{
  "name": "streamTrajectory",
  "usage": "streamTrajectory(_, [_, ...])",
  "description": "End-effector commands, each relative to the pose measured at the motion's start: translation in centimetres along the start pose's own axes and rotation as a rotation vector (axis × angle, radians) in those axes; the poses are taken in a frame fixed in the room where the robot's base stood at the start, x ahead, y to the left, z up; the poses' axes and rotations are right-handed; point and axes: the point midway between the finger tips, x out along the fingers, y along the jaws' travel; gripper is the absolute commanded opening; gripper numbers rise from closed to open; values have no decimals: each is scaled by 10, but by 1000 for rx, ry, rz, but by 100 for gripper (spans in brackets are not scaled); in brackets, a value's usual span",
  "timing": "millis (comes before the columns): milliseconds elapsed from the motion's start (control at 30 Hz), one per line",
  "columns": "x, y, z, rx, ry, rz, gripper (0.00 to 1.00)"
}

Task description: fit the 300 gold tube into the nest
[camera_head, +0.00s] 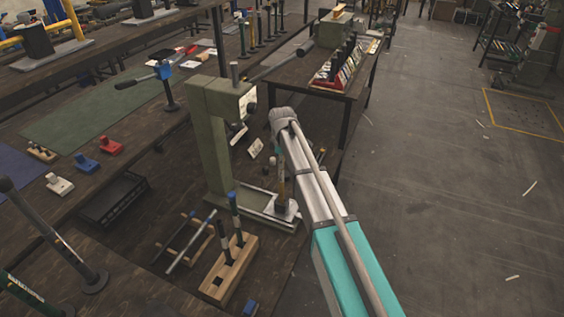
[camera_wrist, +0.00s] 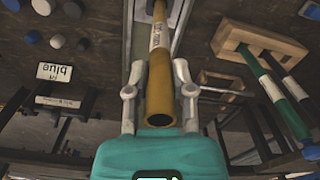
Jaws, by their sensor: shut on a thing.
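The gold tube (camera_wrist: 159,85) is between the two fingers of my gripper (camera_wrist: 157,68) in the wrist view, with a white label further along it. Its open end faces the camera; its far end runs out at the top edge. In the head view the tube (camera_head: 281,190) stands about upright beside my arm, its lower end at a pale block (camera_head: 287,211) on the press base. That block appears to be the nest. I cannot tell whether the tube is inside it or just above.
The grey-green press frame (camera_head: 212,140) rises close left of the tube. A wooden rack (camera_head: 226,272) with dark-handled tubes stands in front of the press, also in the wrist view (camera_wrist: 262,42). A card reading "blue" (camera_wrist: 54,73) is at left. Open floor lies right.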

Motion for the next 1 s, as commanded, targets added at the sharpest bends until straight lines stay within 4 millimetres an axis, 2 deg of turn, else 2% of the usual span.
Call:
streamTrajectory(333, [7, 0, 0, 0, 0, 0, 0])
streamTrajectory(367, [6, 0, 0, 0, 0, 0, 35])
streamTrajectory(567, [6, 0, 0, 0, 0, 0, 71])
streamTrajectory(1000, [5, 0, 0, 0, 0, 0, 71])
